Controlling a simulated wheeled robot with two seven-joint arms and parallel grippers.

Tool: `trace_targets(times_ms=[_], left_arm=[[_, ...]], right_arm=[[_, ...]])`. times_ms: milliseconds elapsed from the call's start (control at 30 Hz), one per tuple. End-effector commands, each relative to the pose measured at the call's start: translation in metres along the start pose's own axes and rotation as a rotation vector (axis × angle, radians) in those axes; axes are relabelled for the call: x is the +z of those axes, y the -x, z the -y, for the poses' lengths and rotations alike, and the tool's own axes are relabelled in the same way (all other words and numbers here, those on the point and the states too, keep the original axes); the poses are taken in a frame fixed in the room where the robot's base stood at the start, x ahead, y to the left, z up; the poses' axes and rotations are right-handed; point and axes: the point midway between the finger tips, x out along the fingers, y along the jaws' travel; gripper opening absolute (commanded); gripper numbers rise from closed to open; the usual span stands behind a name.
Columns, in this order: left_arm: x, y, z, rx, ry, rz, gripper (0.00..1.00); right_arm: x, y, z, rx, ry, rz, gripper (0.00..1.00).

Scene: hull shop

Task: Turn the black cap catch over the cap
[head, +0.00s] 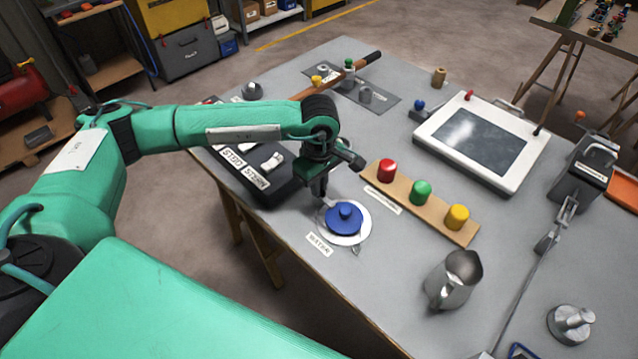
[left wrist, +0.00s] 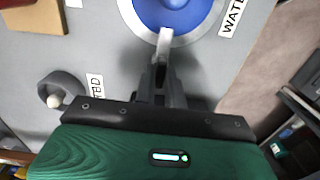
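The blue round cap (head: 345,216) sits on a pale round fitting (head: 362,232) by the table's near edge, beside a WATER label. In the left wrist view the cap (left wrist: 178,8) shows at the top, within its pale ring (left wrist: 128,22). My left gripper (head: 326,201) points down at the cap's far left edge. In the left wrist view its fingers (left wrist: 164,45) look closed together, the pale tip reaching over the ring to the cap's rim. I cannot make out a black catch; a small grey tab (head: 356,249) shows at the fitting's near side. My right gripper is out of view.
A wooden strip with red (head: 387,169), green (head: 421,192) and yellow (head: 457,216) knobs lies right of the cap. A metal jug (head: 453,280) stands nearer. A black tray (head: 250,176) with labels lies left. A white-framed panel (head: 436,138) lies farther back.

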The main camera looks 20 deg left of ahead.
Motion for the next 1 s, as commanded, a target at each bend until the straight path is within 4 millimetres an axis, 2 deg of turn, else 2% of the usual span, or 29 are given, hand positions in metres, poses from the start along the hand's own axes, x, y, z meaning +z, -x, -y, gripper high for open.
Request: trace_targets(times_ms=[33,100,467,667,1000], left_arm=[[0.0,0.001,-0.001,0.003,0.0,-0.001,0.21],[0.0,0.001,-0.001,0.002,0.0,-0.001,0.33],[0.0,0.005,-0.001,0.002,0.001,0.0,0.33],[0.0,0.036,-0.001,0.006,-0.001,0.0,0.33],[0.0,0.111,-0.001,0.005,0.0,-0.001,0.33]], right_arm=[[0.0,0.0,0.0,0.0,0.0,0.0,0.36],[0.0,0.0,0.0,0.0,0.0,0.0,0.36],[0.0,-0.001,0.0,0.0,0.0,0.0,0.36],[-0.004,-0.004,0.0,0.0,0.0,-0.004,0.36],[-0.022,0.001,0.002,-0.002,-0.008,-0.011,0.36]])
